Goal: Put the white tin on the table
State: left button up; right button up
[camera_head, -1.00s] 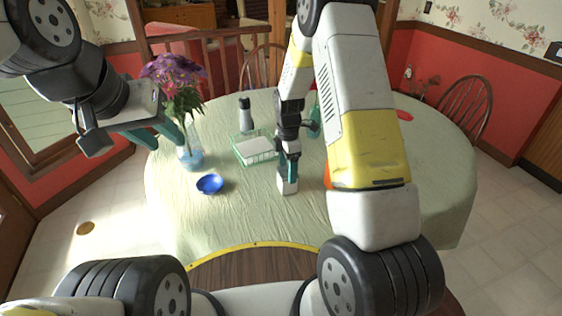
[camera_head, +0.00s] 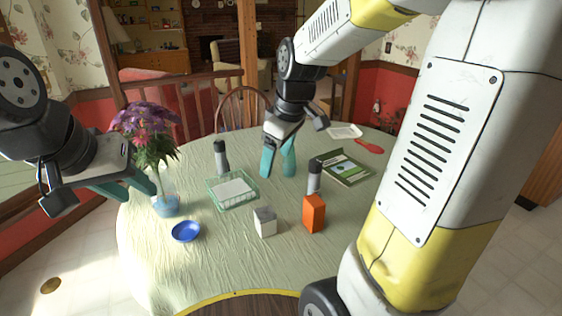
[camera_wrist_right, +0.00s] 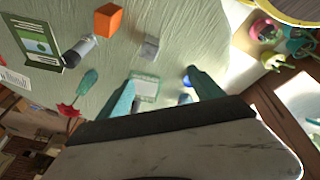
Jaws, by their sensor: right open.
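The white tin (camera_head: 265,221) is a small pale grey-white block. It stands upright on the green-clothed table (camera_head: 225,265), left of an orange box (camera_head: 314,213). It also shows in the right wrist view (camera_wrist_right: 150,47). My right gripper (camera_head: 278,168) is open and empty, above and behind the tin, clear of it. In the right wrist view its teal fingers (camera_wrist_right: 160,92) are spread with nothing held between them. My left gripper (camera_head: 138,188) is raised at the left near the flower vase, its fingers apart and empty.
The front cloth is clear.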

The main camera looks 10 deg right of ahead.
jog(key=s+r+m+t, duration=0.1)
jog(key=s+r+m, duration=0.1)
jog(key=s+m, duration=0.2)
jog(key=s+r+m+t, duration=0.2)
jog(key=s+r+m, duration=0.1)
jog(key=s, duration=0.7)
jog(key=shift+d+r+m+y, duration=0.15)
jog(key=shift+r+m+y, duration=0.15)
jog(key=shift+m, duration=0.6)
